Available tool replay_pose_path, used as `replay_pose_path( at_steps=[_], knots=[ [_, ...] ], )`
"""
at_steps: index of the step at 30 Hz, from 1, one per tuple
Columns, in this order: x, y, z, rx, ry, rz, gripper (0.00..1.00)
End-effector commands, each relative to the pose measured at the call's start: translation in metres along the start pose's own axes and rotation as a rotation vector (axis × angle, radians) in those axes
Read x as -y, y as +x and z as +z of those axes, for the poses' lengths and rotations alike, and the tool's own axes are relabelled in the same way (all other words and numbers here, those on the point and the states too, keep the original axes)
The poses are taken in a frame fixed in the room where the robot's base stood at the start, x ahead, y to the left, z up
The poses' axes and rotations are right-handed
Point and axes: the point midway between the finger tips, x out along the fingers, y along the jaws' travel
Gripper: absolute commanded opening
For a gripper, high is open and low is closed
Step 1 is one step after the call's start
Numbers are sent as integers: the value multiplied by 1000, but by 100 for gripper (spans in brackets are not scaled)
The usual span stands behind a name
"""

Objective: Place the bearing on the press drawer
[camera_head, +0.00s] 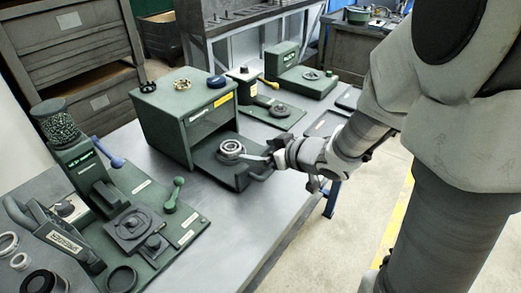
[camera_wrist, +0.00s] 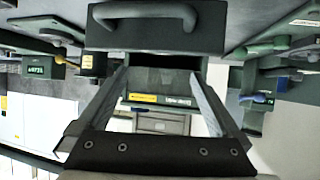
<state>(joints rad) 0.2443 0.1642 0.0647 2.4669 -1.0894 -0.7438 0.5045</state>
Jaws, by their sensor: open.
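The bearing (camera_head: 231,149), a silvery ring with a dark inner band, lies on the extended drawer (camera_head: 243,180) of the green press box (camera_head: 185,112). My gripper (camera_head: 252,157) is just right of the bearing, its pale fingers pointing toward it; whether they touch it I cannot tell. In the wrist view my gripper (camera_wrist: 160,82) is open, with nothing between its two fingers. That view shows the drawer front and handle (camera_wrist: 150,14) at the top and the press box's label (camera_wrist: 160,100) upside down beyond the fingers. The bearing does not show there.
A green grinder station (camera_head: 118,215) with a blue-handled lever and loose rings stands at the front left. Other green fixtures (camera_head: 303,78) stand behind the press box. The grey tabletop (camera_head: 240,225) in front of the drawer is clear.

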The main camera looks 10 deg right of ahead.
Motion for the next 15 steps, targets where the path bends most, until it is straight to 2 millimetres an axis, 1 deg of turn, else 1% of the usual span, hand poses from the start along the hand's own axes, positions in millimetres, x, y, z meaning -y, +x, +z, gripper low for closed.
replay_pose_path(
  at_steps=[2,5,7,8,9,11,13,15],
  knots=[
    [-6,-6,-4,9,-12,41,100],
    [-24,-20,-14,43,-31,153,100],
    [-39,-37,-21,79,-35,260,100],
    [-44,-46,-24,97,-31,307,100],
    [-51,-60,-28,122,-22,368,100],
    [-57,-81,-30,163,1,447,100],
    [-58,-106,-31,211,38,519,100],
    [-53,-130,-30,260,89,571,100]
  ],
)
